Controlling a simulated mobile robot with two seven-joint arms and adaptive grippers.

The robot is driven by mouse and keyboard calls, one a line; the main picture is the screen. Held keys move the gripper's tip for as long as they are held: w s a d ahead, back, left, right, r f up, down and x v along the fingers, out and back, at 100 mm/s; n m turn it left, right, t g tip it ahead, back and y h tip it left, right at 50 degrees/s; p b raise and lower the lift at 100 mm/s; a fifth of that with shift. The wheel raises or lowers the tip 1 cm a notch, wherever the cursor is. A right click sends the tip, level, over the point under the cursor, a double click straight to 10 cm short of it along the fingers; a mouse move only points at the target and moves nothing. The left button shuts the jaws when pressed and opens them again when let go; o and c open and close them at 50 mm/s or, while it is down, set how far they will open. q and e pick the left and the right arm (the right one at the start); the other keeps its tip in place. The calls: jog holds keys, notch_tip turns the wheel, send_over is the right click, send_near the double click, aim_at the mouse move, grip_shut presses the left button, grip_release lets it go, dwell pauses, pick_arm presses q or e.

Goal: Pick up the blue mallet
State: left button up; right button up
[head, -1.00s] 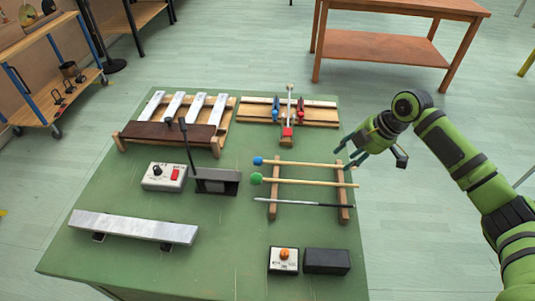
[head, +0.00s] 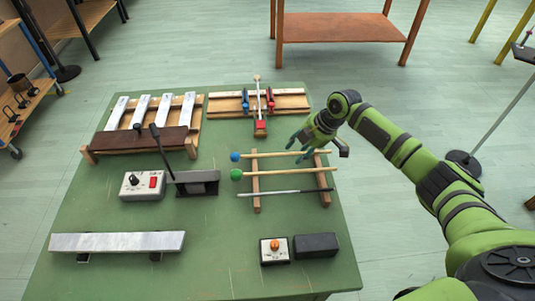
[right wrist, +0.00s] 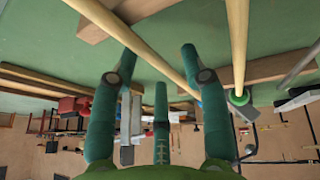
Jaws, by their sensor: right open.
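The blue mallet (head: 290,154) lies across a wooden rack on the green table, its blue head to the left and its pale handle to the right. The green mallet (head: 280,172) lies just in front of it, parallel. My right gripper (head: 297,149) is open and empty at the right part of the blue mallet's handle. The green mallet's handle (right wrist: 238,40) runs beside the right-hand finger. My left gripper is out of view.
A metal rod (head: 285,193) lies on the same rack (head: 325,185). Behind it is a wooden board with red and blue clamps (head: 225,105). To the left are metal bars on a frame (head: 150,112) and a switch box (head: 142,186). A black box (head: 315,246) stands in front.

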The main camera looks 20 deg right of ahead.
grip_shut()
jog(key=shift+r, duration=0.1)
